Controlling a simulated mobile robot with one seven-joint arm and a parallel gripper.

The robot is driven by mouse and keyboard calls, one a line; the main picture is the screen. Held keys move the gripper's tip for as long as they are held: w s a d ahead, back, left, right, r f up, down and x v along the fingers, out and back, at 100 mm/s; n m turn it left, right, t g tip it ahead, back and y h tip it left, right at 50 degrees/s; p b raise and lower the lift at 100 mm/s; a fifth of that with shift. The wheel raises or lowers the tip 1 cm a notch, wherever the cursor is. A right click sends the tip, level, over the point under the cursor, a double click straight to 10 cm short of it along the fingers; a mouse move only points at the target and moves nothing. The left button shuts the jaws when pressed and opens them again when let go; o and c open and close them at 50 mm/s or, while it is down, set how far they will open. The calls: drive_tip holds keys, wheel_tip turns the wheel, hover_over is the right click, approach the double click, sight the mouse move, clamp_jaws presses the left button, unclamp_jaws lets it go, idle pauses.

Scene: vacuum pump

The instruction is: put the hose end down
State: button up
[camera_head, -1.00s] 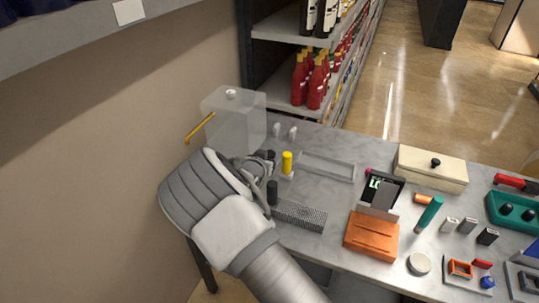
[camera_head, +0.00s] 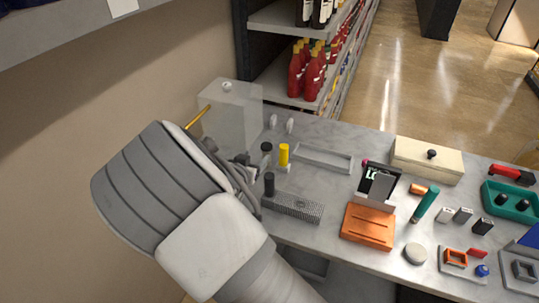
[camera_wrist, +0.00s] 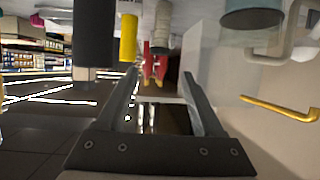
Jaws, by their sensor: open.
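My gripper shows in the wrist view (camera_wrist: 160,76) with its two fingers apart and no object between them. In the head view my wrist hides most of it, left of the table. I cannot clearly pick out the hose end. A grey bent tube (camera_wrist: 298,42) and a ribbed light grey piece (camera_wrist: 161,27) show in the wrist view, both apart from the fingers. A clear box (camera_head: 231,112) with a white cap stands at the table's back left. A yellow-orange bent rod (camera_head: 197,117) is at its left side and shows right in the wrist view (camera_wrist: 280,108).
A yellow cylinder (camera_head: 284,154) and a black cylinder (camera_head: 269,184) stand near a perforated grey block (camera_head: 293,207). A shallow grey tray (camera_head: 323,159), an orange block (camera_head: 368,227) and a cream lidded box (camera_head: 428,160) stand further right. The wall is close on the left.

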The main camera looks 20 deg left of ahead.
drive_tip(key=shift+s, duration=0.15)
drive_tip(key=d+r+g+y, duration=0.4)
drive_tip(key=d+r+g, duration=0.1)
drive_tip(key=d+r, duration=0.85)
drive_tip(key=s+d+r+g, duration=0.2)
drive_tip(key=s+d+r, duration=0.6)
drive_tip(key=s+d, duration=0.4)
drive_tip(key=s+d+g+h, duration=0.1)
drive_tip(key=s+d+h, duration=0.3)
drive_tip(key=s+d, duration=0.7)
drive_tip(key=shift+s+d+r, duration=0.15)
drive_tip(key=shift+s+d, duration=0.25)
drive_tip(key=shift+s, duration=0.65)
